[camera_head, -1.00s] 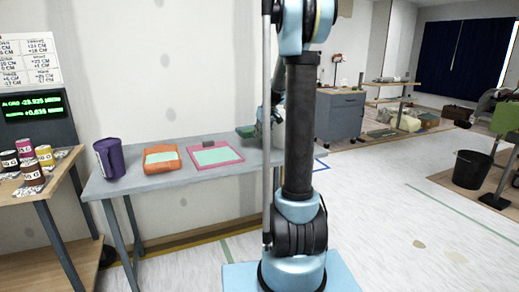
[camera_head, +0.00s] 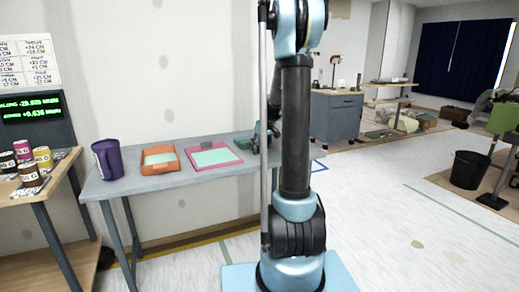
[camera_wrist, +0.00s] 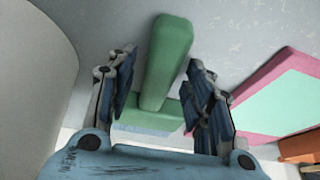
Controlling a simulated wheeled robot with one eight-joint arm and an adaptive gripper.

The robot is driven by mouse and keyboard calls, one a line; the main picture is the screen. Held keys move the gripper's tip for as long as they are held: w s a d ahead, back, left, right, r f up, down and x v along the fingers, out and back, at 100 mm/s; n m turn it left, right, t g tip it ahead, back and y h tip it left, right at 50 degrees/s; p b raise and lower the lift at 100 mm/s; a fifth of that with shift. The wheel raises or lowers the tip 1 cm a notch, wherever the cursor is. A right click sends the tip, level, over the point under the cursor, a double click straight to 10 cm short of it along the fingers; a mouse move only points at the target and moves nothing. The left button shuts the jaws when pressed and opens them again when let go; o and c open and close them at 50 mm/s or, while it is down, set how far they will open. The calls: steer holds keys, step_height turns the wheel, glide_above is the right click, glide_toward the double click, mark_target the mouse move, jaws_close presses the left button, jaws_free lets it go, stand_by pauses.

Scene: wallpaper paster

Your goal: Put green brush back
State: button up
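A green brush (camera_wrist: 168,62) shows in the wrist view, with a long green bar and a wider green piece at its lower end. My gripper (camera_wrist: 165,95) is open, one finger on each side of the bar, with gaps visible between fingers and bar. In the head view my gripper (camera_head: 262,140) is low at the right end of the grey table (camera_head: 165,184), and the brush is mostly hidden there. My arm column hides part of that table end.
A pink tray (camera_head: 226,162) with a pale green inside lies left of my gripper; it also shows in the wrist view (camera_wrist: 262,92). An orange tray (camera_head: 175,167) and a purple pitcher (camera_head: 108,160) stand further left. A large pale curved object (camera_wrist: 35,85) is close at left.

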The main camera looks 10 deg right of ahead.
steer(key=shift+f, duration=0.15)
steer(key=v, duration=1.7)
steer(key=s+a+f+m+g, duration=0.1)
steer(key=s+a+f, duration=0.15)
steer(key=s, duration=0.85)
steer(key=s+a+f+m, duration=0.15)
steer(key=s+f, duration=0.25)
steer(key=s, duration=0.7)
steer(key=s+f+m+g+h, duration=0.1)
steer(key=s+f, duration=1.1)
steer(key=s, duration=0.4)
steer(key=shift+s+a+f, duration=0.3)
steer(key=shift+a+f, duration=0.05)
steer(key=shift+f, duration=0.05)
